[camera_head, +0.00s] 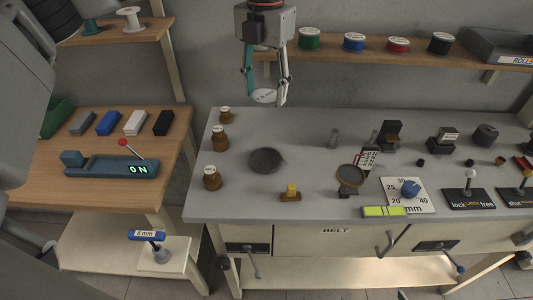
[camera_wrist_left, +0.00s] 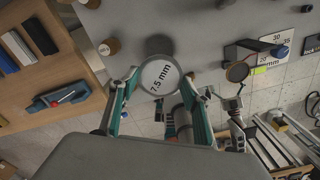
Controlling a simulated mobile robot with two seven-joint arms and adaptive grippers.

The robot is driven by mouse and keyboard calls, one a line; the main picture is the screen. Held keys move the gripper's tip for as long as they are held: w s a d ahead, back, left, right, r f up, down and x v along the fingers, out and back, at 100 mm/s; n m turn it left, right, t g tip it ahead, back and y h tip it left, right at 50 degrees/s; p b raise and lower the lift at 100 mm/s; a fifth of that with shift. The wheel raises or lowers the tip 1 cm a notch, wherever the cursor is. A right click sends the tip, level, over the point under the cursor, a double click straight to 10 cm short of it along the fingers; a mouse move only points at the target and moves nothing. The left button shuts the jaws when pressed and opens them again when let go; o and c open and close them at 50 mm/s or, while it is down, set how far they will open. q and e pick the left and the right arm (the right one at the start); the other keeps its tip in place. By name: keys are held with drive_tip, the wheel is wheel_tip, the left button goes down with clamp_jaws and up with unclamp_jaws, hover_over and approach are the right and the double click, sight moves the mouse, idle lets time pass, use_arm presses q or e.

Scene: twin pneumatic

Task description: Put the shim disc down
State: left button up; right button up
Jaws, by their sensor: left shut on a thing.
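The shim disc (camera_head: 264,96) is a pale round plate held between the fingertips of my left gripper (camera_head: 266,99), above the back left part of the grey bench. In the left wrist view the disc (camera_wrist_left: 160,77) faces the camera and reads "7.5 mm", with a finger of the left gripper (camera_wrist_left: 159,82) on each side. The disc is clear of the bench top. A dark round pad (camera_head: 266,160) lies on the bench, nearer the front than the gripper.
Several brown knobbed pieces (camera_head: 220,139) stand along the bench's left edge. A shelf with spools (camera_head: 354,43) runs behind.

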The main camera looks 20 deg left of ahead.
sight(265, 162)
use_arm(q)
wheel_tip(265, 162, down, 19)
drive_tip(key=shift+f+p, duration=0.1)
drive_tip(key=shift+p, duration=0.3)
drive_tip(key=shift+s+f+b, duration=0.25)
drive_tip(key=shift+f+b, duration=0.05)
drive_tip(key=shift+f, duration=0.35)
drive_tip(key=o, duration=1.1)
drive_tip(key=shift+o, duration=0.5)
drive_tip(key=shift+w+f, duration=0.15)
drive_tip(key=shift+f, duration=0.05)
drive_tip(key=shift+r, duration=0.2)
wheel_tip(265, 162, up, 13)
drive_tip(key=shift+r, duration=0.2)
